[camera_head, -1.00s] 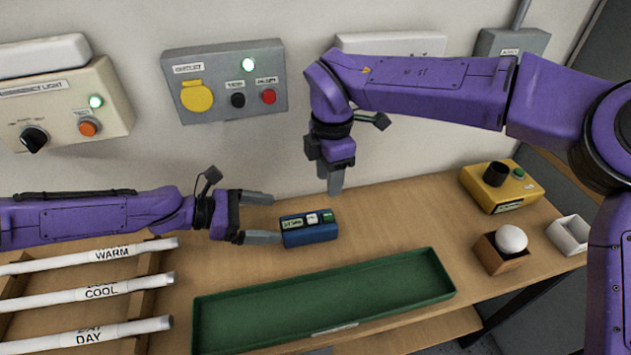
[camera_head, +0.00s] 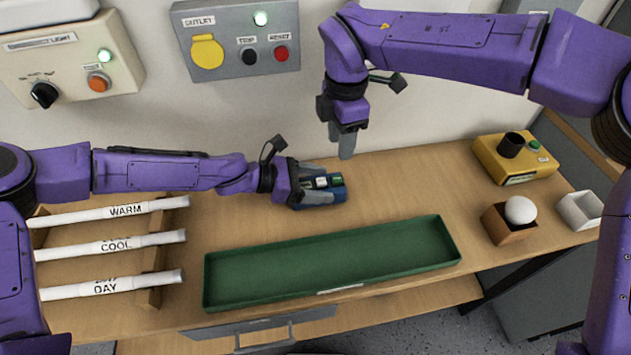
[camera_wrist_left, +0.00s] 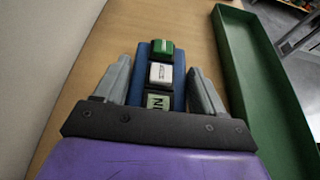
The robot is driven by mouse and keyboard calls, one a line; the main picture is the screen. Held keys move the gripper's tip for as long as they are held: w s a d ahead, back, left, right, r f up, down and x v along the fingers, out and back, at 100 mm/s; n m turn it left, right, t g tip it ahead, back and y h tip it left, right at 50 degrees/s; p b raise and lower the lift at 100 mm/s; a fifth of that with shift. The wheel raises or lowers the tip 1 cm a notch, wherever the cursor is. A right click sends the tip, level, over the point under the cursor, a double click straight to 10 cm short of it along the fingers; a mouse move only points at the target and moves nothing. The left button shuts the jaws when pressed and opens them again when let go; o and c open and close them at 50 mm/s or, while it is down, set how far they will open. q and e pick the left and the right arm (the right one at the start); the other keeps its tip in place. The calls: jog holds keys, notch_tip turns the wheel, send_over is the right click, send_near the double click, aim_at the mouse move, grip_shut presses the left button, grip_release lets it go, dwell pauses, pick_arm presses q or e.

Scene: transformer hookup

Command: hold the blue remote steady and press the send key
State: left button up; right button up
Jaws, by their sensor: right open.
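The blue remote (camera_head: 334,193) lies on the wooden table. It has a green key, a white key and a pale labelled panel in a row, seen in the left wrist view (camera_wrist_left: 177,88). My left gripper (camera_head: 318,184) is low over it, one finger along each long side. In the left wrist view the fingers (camera_wrist_left: 160,80) lie very close to its sides; I cannot tell whether they touch. My right gripper (camera_head: 346,150) is open and empty, pointing down above and behind the remote, apart from it. The key labels are too small to read.
A green tray (camera_head: 400,279) lies in front of the remote. Labelled white tubes (camera_head: 118,246) rest on a rack at left. A yellow box (camera_head: 487,160), a wooden holder with a white ball (camera_head: 497,226) and a white bin (camera_head: 566,207) stand at right. The outlet box (camera_head: 288,18) is on the wall.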

pick_arm(q)
jog(key=c, duration=0.4)
jog(key=shift+o, duration=0.2)
pick_arm(e)
grip_shut()
dwell(0.9)
